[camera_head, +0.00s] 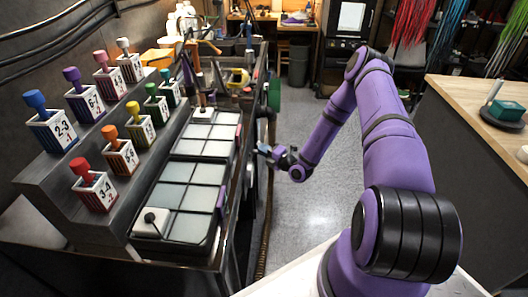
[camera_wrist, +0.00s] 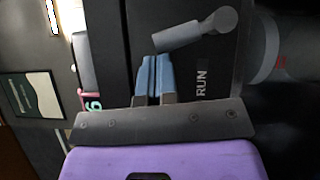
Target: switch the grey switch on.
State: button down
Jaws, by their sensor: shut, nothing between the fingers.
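The grey switch (camera_wrist: 190,34) shows in the wrist view as a short lever on a dark panel. Its round end is at the upper right and its free end points left and slightly down. A white "RUN" label (camera_wrist: 202,80) is on the panel to the right of my fingers. My gripper (camera_wrist: 154,60) is shut and empty. Its blue fingertips are just below the lever's free end; I cannot tell whether they touch. In the head view my gripper (camera_head: 264,150) is beside the right side of the workbench, and the switch cannot be made out there.
The dark workbench (camera_head: 226,232) carries glass-topped panels (camera_head: 186,196) and a stepped rack of numbered boxes with coloured-handled tools (camera_head: 100,190). A wood-topped counter (camera_head: 480,105) stands at the right. The grey floor (camera_head: 315,195) between them is clear. A round grey part (camera_wrist: 268,48) is right of the switch.

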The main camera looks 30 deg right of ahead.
jog(key=shift+w+d+r+m+g, duration=0.2)
jog(key=shift+w+r+m+g, duration=0.1)
jog(key=shift+m+g, duration=0.15)
dwell(0.4)
jog(key=shift+w+d+r+m+g+h, duration=0.1)
jog(key=shift+w+d+r+m+g, duration=0.1)
jog(key=shift+w+d+m+g, duration=0.5)
jog(key=shift+w+d+r+m+g+h, duration=0.15)
jog(key=shift+w+d+m+g, duration=0.25)
jog(key=shift+w+m, duration=0.45)
jog(key=shift+w+d+r+m+g+h, duration=0.1)
jog(key=shift+w+d+r+m+g, duration=0.15)
jog(key=shift+w+d+m+g, duration=0.4)
jog(key=shift+w+a, duration=0.15)
jog(key=shift+w, duration=0.05)
